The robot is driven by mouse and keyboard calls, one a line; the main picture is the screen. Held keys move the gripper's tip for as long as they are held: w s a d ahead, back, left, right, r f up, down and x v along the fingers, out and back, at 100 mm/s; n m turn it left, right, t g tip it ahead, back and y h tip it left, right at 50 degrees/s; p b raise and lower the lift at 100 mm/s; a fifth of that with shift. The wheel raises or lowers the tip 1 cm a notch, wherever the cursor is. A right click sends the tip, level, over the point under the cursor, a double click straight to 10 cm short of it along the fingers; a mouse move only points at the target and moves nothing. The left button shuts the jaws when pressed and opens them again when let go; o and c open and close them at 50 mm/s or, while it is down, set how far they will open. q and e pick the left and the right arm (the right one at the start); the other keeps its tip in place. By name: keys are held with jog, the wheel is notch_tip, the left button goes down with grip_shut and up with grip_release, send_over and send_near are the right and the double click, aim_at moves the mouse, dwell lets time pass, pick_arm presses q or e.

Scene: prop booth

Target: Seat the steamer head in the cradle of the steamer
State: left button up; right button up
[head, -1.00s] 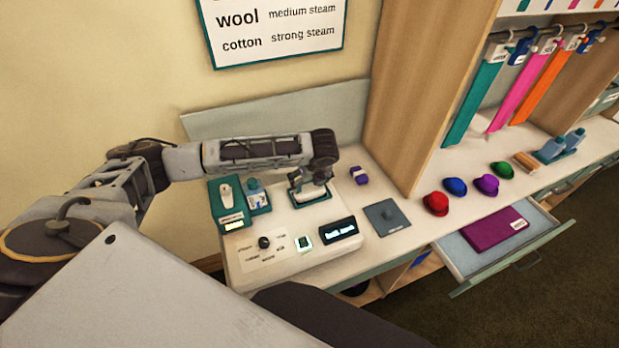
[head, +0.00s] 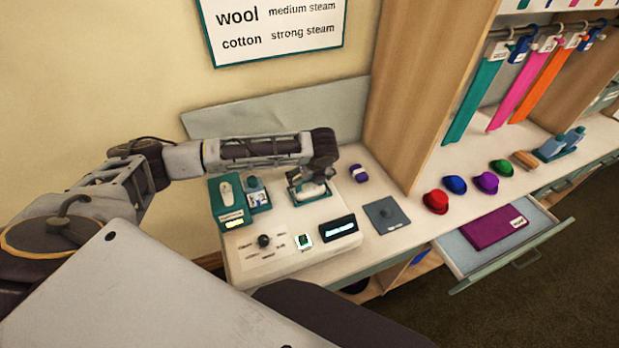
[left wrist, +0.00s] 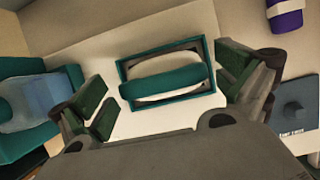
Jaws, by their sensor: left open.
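The steamer head (head: 314,190), white with a teal back, lies over the teal rectangular cradle (head: 296,201) on the white steamer (head: 282,222). In the left wrist view the steamer head (left wrist: 160,82) lies lengthwise along the cradle (left wrist: 203,42), slightly skewed to its frame, with its left end over the rim. I cannot tell whether it sits fully down. My left gripper (head: 313,179) is right above it. In the left wrist view the gripper (left wrist: 166,84) is open, its green-padded fingers apart on both sides of the head, not gripping it. My right gripper is not in view.
A teal holder (head: 230,216) and a blue bottle (head: 256,192) stand left of the cradle. A knob (head: 263,241), lit button (head: 304,241) and display (head: 338,229) are in front. A purple roll (head: 359,173) and grey plate (head: 386,214) lie right. A drawer (head: 512,250) stands open.

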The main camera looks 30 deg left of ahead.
pick_arm(q)
jog(key=v, duration=1.2)
jog(key=shift+d, duration=0.1)
dwell(0.7)
